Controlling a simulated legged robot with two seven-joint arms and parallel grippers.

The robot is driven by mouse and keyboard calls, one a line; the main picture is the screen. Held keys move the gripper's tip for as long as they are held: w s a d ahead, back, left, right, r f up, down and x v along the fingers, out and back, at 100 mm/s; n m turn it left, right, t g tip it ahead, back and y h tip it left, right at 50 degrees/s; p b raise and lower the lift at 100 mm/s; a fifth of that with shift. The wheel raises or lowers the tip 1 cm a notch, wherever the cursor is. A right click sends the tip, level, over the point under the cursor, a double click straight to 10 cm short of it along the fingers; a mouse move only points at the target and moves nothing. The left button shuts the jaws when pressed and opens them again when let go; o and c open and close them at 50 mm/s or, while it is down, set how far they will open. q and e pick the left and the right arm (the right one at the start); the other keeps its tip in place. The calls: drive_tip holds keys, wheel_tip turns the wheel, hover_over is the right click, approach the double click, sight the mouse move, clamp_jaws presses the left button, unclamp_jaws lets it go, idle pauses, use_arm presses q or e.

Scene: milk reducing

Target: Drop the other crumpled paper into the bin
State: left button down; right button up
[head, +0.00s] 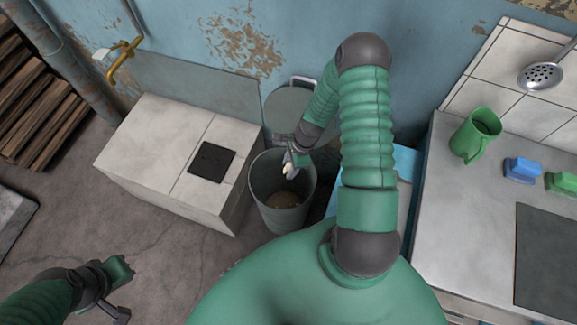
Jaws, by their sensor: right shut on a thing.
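The bin (262,205) is a grey metal bucket on the floor, between the white tiled block and the blue item. My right gripper (289,170) is over the bin's opening, near its upper right rim. It is shut on a small whitish thing, the crumpled paper (287,169), partly hidden by the gripper. Something pale brown lies at the bottom of the bin; I cannot tell what it is. My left gripper (122,290) is at the lower left above the floor, far from the bin. Its fingers are too unclear to tell open from shut.
Floor at left is mostly clear.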

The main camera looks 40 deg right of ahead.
drive_tip(key=o, duration=1.4)
drive_tip(key=shift+a+r, duration=0.15)
drive_tip(key=shift+a, duration=0.3)
drive_tip(key=shift+d+r, duration=0.2)
drive_tip(key=shift+r, duration=0.15)
use_arm(q)
drive_tip(key=r+p, duration=0.3)
drive_tip(key=shift+a+r+p, duration=0.25)
drive_tip(key=shift+r+p, duration=0.05)
drive_tip(key=shift+p, duration=0.05)
use_arm(e)
drive_tip(key=v, duration=1.6)
drive_tip(key=shift+w+a, duration=0.1)
drive_tip(key=shift+a, duration=0.05)
drive_tip(key=shift+r, duration=0.1)
